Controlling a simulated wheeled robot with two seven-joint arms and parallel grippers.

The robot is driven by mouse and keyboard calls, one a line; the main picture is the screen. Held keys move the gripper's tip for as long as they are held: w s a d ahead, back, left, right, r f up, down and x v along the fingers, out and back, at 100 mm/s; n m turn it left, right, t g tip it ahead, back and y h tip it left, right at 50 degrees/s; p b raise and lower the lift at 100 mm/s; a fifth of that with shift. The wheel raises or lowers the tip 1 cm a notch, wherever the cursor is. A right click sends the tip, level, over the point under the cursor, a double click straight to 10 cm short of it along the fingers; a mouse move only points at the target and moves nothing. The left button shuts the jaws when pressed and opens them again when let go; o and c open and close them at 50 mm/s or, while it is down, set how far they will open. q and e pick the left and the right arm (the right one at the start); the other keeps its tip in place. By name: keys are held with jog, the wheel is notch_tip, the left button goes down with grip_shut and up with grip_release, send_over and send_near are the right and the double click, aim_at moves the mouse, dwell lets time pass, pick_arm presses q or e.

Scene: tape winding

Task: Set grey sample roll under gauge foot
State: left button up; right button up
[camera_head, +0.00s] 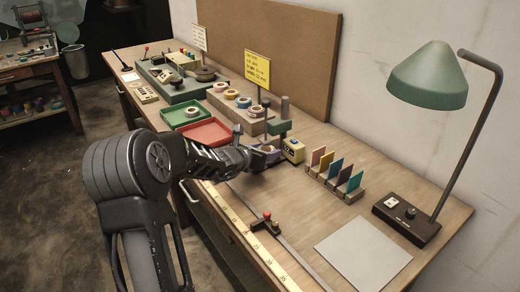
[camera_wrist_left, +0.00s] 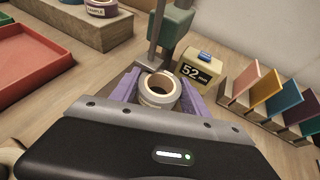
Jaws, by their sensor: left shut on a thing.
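The grey sample roll (camera_wrist_left: 158,90), pale with a dark mark on its side, sits between the purple fingers of my left gripper (camera_wrist_left: 160,98) in the left wrist view. The gripper is shut on it. In the head view the left gripper (camera_head: 264,156) is low over the bench beside the gauge. The green gauge (camera_head: 280,124) stands just beyond, with a display box reading 52 (camera_wrist_left: 199,68) to its right. A grey rod of the gauge (camera_wrist_left: 157,40) comes down close behind the roll. I cannot tell whether the roll is under the foot. My right gripper is not in view.
A red tray (camera_head: 205,133) and a wooden stand with several rolls (camera_head: 238,112) lie to the left. Upright coloured cards in a holder (camera_head: 335,176) stand to the right. A lamp (camera_head: 430,80) and a white sheet (camera_head: 363,254) are farther right. A ruler (camera_head: 250,238) runs along the front edge.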

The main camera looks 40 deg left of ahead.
pick_arm(q)
jog(key=a, duration=0.1)
jog(key=a+p, duration=0.1)
jog(key=shift+w+a+r, duration=0.2)
jog(key=shift+w+a, duration=0.15)
jog(key=shift+a, duration=0.05)
jog(key=shift+a+f, duration=0.1)
jog(key=shift+f, duration=0.7)
jog(key=shift+w+f, duration=0.1)
jog(key=shift+f, duration=0.05)
jog(key=shift+f, duration=0.25)
jog(key=o, duration=1.4)
jog(key=shift+r, duration=0.1)
jog(key=shift+o, duration=0.2)
jog(key=shift+r, duration=0.1)
